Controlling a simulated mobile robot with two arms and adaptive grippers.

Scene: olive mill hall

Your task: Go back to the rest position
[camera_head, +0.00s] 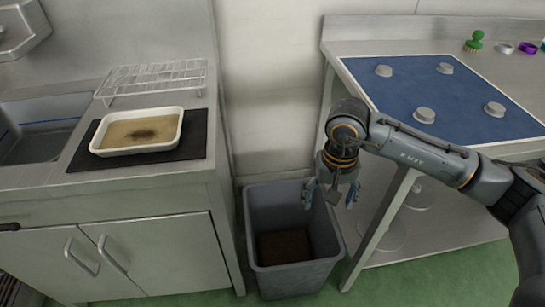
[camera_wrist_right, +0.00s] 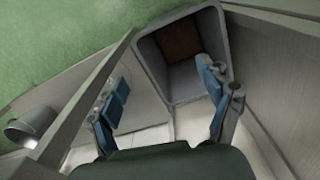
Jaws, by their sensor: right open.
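My right gripper (camera_head: 331,192) hangs pointing down over the right part of the grey bin (camera_head: 292,270), in the gap between the sink counter and the steel table. In the right wrist view its two blue-padded fingers (camera_wrist_right: 165,100) are spread apart with nothing between them. The bin's open mouth (camera_wrist_right: 183,82) shows just past the fingers in that view, with a brown layer at its bottom. My left gripper is in neither view.
A white tray (camera_head: 107,145) of murky liquid lies on a dark mat (camera_head: 195,134), before a wire rack (camera_head: 150,80). The steel table (camera_head: 400,48) carries a blue mat (camera_head: 440,95) with several grey knobs, and a green brush (camera_head: 474,41). Its leg (camera_head: 380,230) stands close to my right gripper.

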